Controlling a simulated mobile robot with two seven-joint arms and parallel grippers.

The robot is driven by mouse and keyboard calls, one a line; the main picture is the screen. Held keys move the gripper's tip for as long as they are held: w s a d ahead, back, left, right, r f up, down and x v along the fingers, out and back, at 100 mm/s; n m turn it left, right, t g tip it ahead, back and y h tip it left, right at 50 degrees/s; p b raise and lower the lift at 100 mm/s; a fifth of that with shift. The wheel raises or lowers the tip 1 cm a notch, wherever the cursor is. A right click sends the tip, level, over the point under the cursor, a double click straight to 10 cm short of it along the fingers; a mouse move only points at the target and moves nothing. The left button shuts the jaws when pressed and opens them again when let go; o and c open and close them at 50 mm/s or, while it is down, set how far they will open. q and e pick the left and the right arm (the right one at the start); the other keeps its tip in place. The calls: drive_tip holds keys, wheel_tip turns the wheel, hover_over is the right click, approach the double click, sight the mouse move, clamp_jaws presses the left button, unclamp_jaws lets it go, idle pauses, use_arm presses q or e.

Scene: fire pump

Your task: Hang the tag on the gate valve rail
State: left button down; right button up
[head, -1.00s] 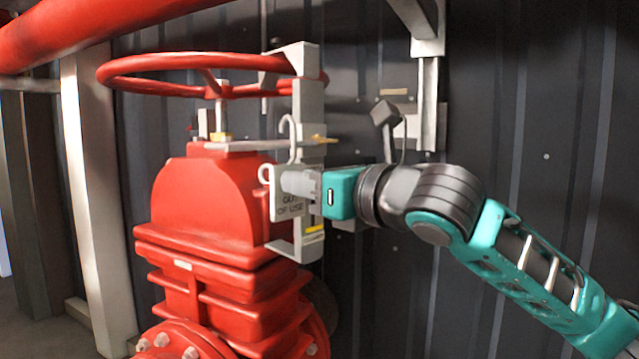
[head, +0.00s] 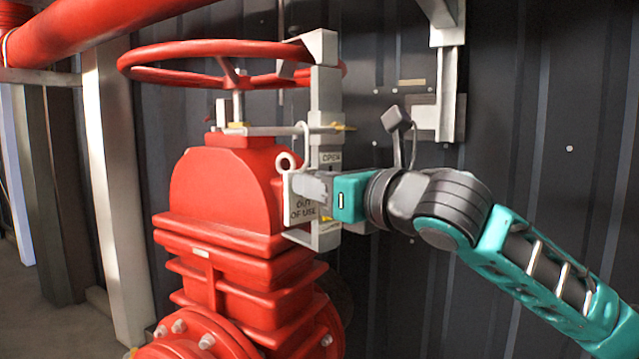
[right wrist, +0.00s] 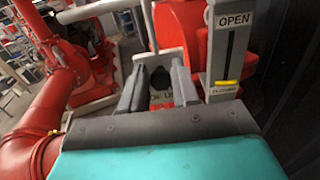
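The "OUT OF USE" tag (head: 303,212) is a pale plate with a wire hook (head: 304,142) rising from it. It hangs upright beside the red gate valve (head: 220,190). The thin grey rail (head: 265,131) runs from the valve stem to the grey post. The hook's bend is just above rail height and crosses the rail in the picture; I cannot tell if it bears on it. My right gripper (head: 312,187) comes from the right, its fingers at the tag. In the right wrist view the fingers (right wrist: 158,80) are a little apart with the tag between them. My left gripper is out of view.
The grey indicator post (head: 325,105), marked OPEN, stands close behind the tag and hook. The red handwheel (head: 225,48) is above the rail. A dark corrugated wall (head: 530,120) is behind; a grey bracket (head: 447,95) is on it at right.

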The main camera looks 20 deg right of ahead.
drive_tip(key=o, duration=0.4)
drive_tip(key=shift+s, duration=0.1)
drive_tip(key=b+v, duration=0.4)
drive_tip(key=v, duration=0.9)
